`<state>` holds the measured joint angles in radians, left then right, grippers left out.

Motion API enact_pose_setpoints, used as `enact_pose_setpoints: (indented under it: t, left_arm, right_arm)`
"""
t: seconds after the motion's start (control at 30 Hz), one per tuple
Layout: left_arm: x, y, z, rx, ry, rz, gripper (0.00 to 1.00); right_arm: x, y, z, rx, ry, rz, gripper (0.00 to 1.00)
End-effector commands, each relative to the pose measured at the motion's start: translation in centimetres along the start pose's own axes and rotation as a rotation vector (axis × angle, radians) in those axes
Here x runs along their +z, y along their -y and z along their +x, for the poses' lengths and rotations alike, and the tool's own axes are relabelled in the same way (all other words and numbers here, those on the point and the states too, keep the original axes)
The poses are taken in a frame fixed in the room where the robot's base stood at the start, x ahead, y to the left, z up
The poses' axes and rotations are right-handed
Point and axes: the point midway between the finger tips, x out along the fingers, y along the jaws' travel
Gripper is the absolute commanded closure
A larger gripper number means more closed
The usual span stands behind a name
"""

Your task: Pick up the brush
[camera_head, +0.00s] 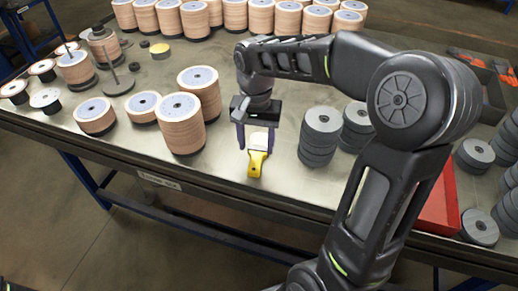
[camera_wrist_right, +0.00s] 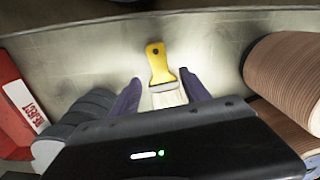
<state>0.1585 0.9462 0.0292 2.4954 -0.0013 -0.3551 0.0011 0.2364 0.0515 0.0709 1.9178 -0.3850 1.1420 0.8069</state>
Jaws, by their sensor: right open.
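The brush (camera_head: 257,157) has a yellow handle and pale bristles and lies flat on the metal table near its front edge. In the right wrist view the brush (camera_wrist_right: 158,66) lies with its handle away from me and its bristles toward the gripper body. My right gripper (camera_head: 255,143) is open above the brush, with one purple finger on each side of the bristle end. In the right wrist view both fingers (camera_wrist_right: 160,84) stand apart from the brush. The lower bristles are partly hidden by the gripper body. My left gripper does not show.
Stacks of tan discs (camera_head: 180,124) stand left of the gripper, and stacks of grey discs (camera_head: 320,135) stand to its right. A red bin (camera_head: 441,205) is farther right, behind my arm. The table (camera_head: 225,178) is bare around the brush.

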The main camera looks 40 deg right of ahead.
Motion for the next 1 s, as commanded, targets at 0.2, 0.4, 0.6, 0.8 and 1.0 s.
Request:
enact_pose_setpoints:
  t: [0.2,0.4,0.6,0.8,1.0]
  left_arm:
    - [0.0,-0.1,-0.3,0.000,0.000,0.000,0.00]
    - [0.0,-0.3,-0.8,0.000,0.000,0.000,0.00]
    - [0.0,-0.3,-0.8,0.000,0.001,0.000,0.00]
    - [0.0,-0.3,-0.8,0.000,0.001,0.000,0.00]
    - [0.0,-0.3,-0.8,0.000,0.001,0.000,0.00]
  right_arm:
    - [0.0,0.0,1.0,0.002,0.003,0.000,0.45]
    - [-0.1,0.0,3.9,0.003,0.003,0.001,0.45]
    - [-0.2,0.0,5.2,0.000,0.000,0.000,0.45]
    - [-0.2,0.0,5.2,0.000,0.000,0.000,0.45]
    - [-0.2,0.0,5.2,0.000,0.000,0.000,0.45]
